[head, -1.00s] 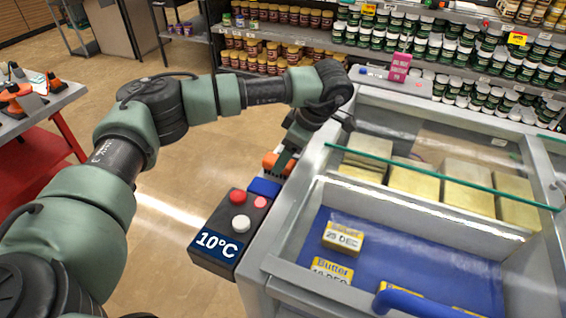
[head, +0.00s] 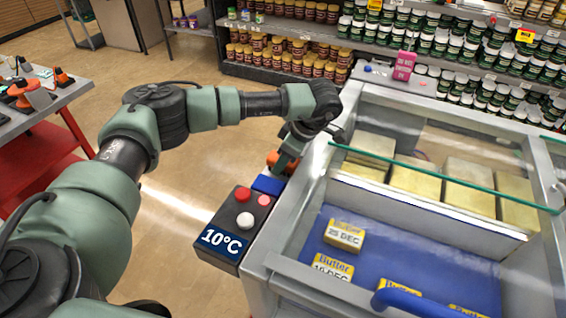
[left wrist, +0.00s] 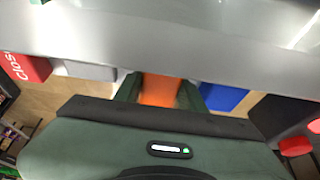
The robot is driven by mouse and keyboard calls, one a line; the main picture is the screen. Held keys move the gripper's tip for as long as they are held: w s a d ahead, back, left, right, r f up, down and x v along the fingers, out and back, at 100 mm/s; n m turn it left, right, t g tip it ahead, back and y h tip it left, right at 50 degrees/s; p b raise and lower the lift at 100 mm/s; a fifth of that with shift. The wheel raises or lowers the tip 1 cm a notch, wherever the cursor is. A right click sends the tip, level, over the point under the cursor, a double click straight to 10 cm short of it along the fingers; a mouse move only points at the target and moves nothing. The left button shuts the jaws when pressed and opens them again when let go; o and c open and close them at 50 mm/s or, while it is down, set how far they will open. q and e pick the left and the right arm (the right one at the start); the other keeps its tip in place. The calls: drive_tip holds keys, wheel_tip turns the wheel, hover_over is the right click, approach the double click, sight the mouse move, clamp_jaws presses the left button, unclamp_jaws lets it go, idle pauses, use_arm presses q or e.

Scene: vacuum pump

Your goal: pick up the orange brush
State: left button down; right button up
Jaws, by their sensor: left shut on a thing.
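The orange brush (head: 275,159) is partly hidden by my left gripper in the head view, beside the near-left side of the freezer case. In the left wrist view the orange part (left wrist: 160,89) sits between the two green fingers. My left gripper (head: 284,164) points down and is shut on the brush. It also shows in the left wrist view (left wrist: 160,97). Most of the brush is hidden, so I cannot tell whether it touches its support. My right gripper is not in view.
A dark control box with buttons (head: 234,225) and a blue block (head: 268,184) sit close by along the freezer case (head: 322,186). Open floor lies left of the case.

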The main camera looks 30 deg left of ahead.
use_arm(q)
drive_tip(key=shift+r, duration=0.15)
drive_tip(key=shift+r, duration=0.65)
wheel_tip(320, 180, up, 18)
drive_tip(key=b, duration=0.2)
drive_tip(key=shift+r, duration=0.25)
drive_tip(key=c, duration=1.6)
unclamp_jaws()
drive_tip(key=c, duration=0.4)
drive_tip(key=shift+c, duration=0.2)
